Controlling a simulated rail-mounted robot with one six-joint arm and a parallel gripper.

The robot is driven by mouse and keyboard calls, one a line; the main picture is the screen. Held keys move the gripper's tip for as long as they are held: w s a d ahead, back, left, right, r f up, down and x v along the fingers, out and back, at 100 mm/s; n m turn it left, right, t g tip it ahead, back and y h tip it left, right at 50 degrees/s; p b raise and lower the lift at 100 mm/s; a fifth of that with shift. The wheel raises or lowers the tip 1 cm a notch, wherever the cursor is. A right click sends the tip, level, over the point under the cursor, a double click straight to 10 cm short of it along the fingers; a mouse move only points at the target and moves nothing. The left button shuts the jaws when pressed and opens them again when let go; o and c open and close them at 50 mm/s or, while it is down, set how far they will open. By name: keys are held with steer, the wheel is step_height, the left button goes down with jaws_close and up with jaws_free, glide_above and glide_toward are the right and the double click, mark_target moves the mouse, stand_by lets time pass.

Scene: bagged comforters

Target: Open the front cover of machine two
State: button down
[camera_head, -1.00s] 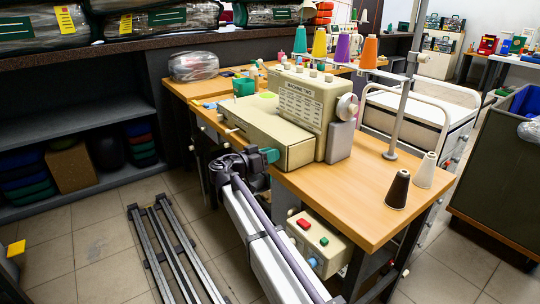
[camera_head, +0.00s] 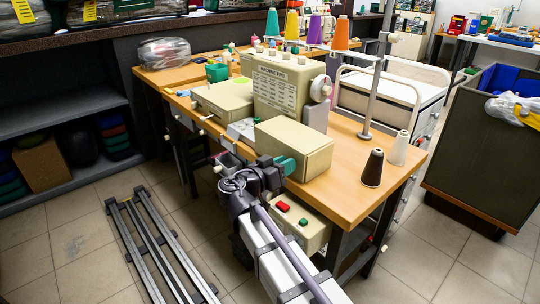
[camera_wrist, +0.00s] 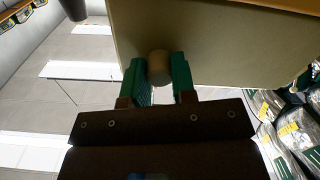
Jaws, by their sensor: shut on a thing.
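Machine two (camera_head: 284,88), a beige sewing machine with a labelled front plate, stands on the wooden table. Its beige box-shaped front cover (camera_head: 296,150) stands swung out from the body, toward the table's near edge. A gap shows between the cover and the left part of the machine (camera_head: 222,101), with a pale grey part (camera_head: 241,130) exposed in it. My gripper (camera_head: 284,166) is at the cover's near left side. In the wrist view its green fingers (camera_wrist: 158,78) are shut on the cover's round tan knob (camera_wrist: 159,62), beneath the cover's panel (camera_wrist: 220,40).
Black (camera_head: 373,168) and white (camera_head: 399,148) thread cones stand on the table (camera_head: 350,190) right of the cover, near a grey pole (camera_head: 375,90). A box with red and green buttons (camera_head: 296,224) sits below the table edge. A dark bin (camera_head: 485,150) stands at right.

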steer(key=shift+s+d, duration=0.5)
steer(key=c, duration=0.9)
jaws_free()
steer(key=shift+c, duration=0.2)
steer(key=shift+a, duration=0.1)
steer(key=v, duration=1)
steer(key=shift+s+a, duration=0.2)
steer(key=shift+s, duration=0.05)
